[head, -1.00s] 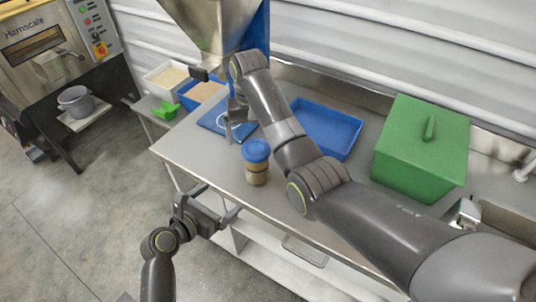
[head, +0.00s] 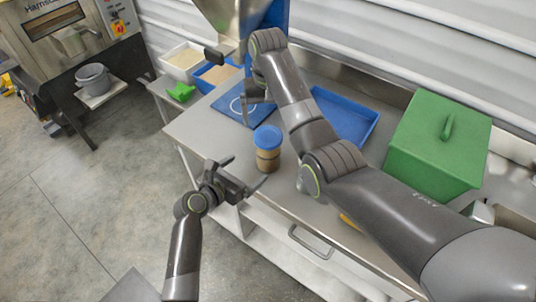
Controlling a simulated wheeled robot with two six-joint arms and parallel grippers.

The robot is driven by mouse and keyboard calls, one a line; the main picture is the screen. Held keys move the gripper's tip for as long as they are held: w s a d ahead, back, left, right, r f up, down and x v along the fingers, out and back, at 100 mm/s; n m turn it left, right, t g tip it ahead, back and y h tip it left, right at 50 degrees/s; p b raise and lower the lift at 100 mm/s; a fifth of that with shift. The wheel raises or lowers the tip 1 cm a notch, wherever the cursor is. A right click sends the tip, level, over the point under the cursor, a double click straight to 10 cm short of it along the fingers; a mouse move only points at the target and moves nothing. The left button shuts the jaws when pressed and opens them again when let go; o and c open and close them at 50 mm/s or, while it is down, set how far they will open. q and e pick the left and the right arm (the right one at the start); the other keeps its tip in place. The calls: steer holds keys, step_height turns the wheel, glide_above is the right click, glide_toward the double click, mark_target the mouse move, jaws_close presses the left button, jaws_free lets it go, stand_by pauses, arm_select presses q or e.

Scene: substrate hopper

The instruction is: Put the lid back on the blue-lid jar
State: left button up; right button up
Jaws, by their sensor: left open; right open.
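The jar (head: 268,161) stands upright on the steel bench near its front edge. Its blue lid (head: 267,137) is on top of it; I cannot tell whether it is fully seated. My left gripper (head: 248,170) is open and empty at the bench's front edge, just left of and below the jar, with its fingers pointing toward it. My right gripper (head: 256,98) is open over the blue mat (head: 232,108) under the hopper, behind the jar; its fingers are partly hidden by my arm.
A steel hopper (head: 229,18) hangs above the mat. A blue tray (head: 345,117) and a green lidded box (head: 438,145) stand to the right. White (head: 181,64) and blue (head: 206,81) bins of material and a green scoop (head: 181,92) are at the left. A yellow thing is mostly hidden behind my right arm.

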mark_target(268, 154)
arm_select(q)
steer(key=x, duration=1.2)
steer(key=shift+w+d+f, duration=0.1)
steer(key=shift+w+d, duration=0.05)
steer(key=c, duration=1.8)
steer(key=shift+c, duration=0.7)
arm_select(e)
steer(key=shift+n, duration=0.3)
steer(key=n, duration=0.6)
steer(key=shift+n, duration=0.4)
steer(key=n, duration=1.9)
steer(key=shift+n, duration=0.3)
